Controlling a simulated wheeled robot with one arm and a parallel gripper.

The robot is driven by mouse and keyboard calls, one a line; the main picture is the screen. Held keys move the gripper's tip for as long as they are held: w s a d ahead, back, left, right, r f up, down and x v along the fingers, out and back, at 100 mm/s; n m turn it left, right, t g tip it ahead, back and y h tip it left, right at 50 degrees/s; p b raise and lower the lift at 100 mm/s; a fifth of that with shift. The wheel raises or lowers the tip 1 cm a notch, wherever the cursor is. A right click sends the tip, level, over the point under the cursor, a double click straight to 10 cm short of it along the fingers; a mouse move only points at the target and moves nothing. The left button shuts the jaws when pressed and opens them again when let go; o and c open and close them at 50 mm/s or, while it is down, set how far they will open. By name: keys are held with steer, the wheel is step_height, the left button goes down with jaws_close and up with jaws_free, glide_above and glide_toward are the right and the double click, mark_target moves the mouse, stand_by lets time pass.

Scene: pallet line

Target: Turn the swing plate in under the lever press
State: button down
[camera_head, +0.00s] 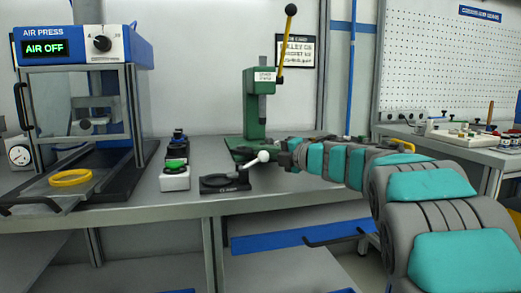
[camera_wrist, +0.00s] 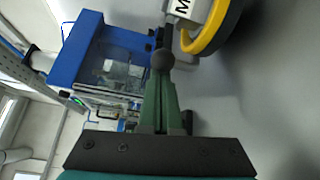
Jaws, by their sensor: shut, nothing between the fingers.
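The swing plate (camera_head: 225,184) is a low black piece at the bench's front edge, left of the green lever press (camera_head: 255,105). Its handle rises to the right and ends in a pale ball knob (camera_head: 263,156). My gripper (camera_head: 285,158) is shut and empty, just right of the knob; whether it touches is not clear. In the wrist view a grey ball (camera_wrist: 163,60) shows close to the shut fingers. The press's yellow lever (camera_head: 285,45) stands up with a black knob on top. My arm hides part of the bench right of the press.
The air press (camera_head: 85,45), reading AIR OFF, stands at the left with a yellow ring (camera_head: 70,178) on its tray. A small box with a green button (camera_head: 175,175) stands just left of the swing plate. A side table (camera_head: 470,150) holds parts at the right.

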steer(key=shift+w+d+n+g+y+p, duration=0.15)
steer(key=shift+d+n+g+y+p, duration=0.15)
steer(key=shift+n+g+p, duration=0.15)
steer(key=shift+w+d+n+g+y+p, duration=0.25)
steer(key=shift+d+n+g+y+p, duration=0.3)
steer(key=shift+g, duration=0.3)
steer(key=shift+w+d+r+p, duration=0.1)
steer(key=shift+w+d+p, duration=0.85)
steer(key=shift+d, duration=0.3)
steer(key=shift+w+d+p, duration=0.3)
steer(key=shift+w+d, duration=0.45)
steer(key=shift+w, duration=0.05)
steer(key=shift+w+d, duration=0.5)
steer(key=shift+w, duration=0.25)
steer(key=shift+w+d, duration=0.45)
steer(key=shift+w, duration=0.25)
steer(key=shift+d, duration=0.1)
steer(key=v, duration=0.7)
steer(key=shift+s+d, duration=0.2)
steer(key=shift+d, duration=0.05)
